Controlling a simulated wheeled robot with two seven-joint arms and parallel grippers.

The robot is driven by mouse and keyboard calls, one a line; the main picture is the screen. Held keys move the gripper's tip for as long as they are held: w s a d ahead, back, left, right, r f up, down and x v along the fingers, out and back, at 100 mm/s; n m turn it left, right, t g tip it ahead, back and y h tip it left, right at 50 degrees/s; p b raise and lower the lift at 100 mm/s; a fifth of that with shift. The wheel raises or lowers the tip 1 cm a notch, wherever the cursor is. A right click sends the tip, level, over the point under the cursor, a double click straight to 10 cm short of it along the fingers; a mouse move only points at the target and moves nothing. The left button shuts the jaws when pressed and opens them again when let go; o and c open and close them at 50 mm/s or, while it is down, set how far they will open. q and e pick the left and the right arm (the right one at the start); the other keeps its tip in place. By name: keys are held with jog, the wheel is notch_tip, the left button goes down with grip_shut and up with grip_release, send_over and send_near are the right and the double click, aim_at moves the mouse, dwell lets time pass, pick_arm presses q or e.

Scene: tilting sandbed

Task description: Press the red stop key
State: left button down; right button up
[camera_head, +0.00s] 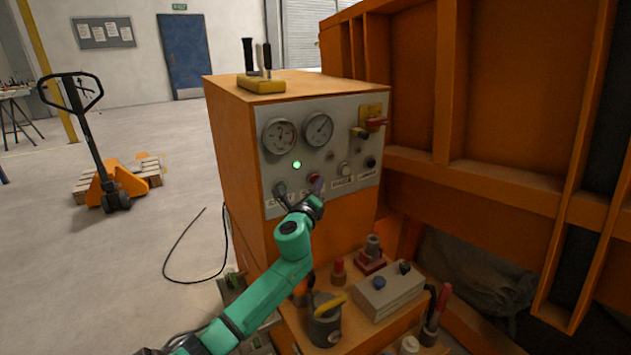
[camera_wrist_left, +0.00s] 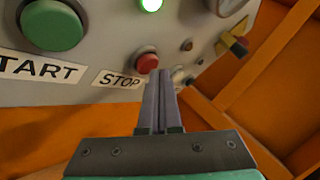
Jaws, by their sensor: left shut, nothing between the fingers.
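The red stop key (camera_wrist_left: 147,62) is a round button on the grey control panel (camera_head: 330,160), above a label reading STOP (camera_wrist_left: 118,79). In the head view it is mostly hidden behind my left gripper (camera_head: 316,184). My left gripper is shut and empty. In the left wrist view its fingertips (camera_wrist_left: 159,73) point up at the panel, overlapping the lower right edge of the red key. I cannot tell whether they touch it. My right gripper is not in view.
A green START button (camera_wrist_left: 51,25) is left of the stop key. A green lamp (camera_head: 297,164) is lit above. A shelf below holds a grey box (camera_head: 388,292). An orange frame (camera_head: 450,165) stands close on the right.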

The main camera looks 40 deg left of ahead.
pick_arm(q)
jog(key=shift+w+a, duration=0.1)
jog(key=shift+a, duration=0.4)
dwell(0.8)
jog(key=shift+s+d, duration=0.25)
jog(key=shift+d, duration=0.65)
jog(key=d, duration=0.1)
jog(key=s+d+p, duration=0.1)
jog(key=d, duration=0.2)
jog(key=shift+s+d, duration=0.25)
jog(key=shift+d, duration=0.15)
dwell(0.5)
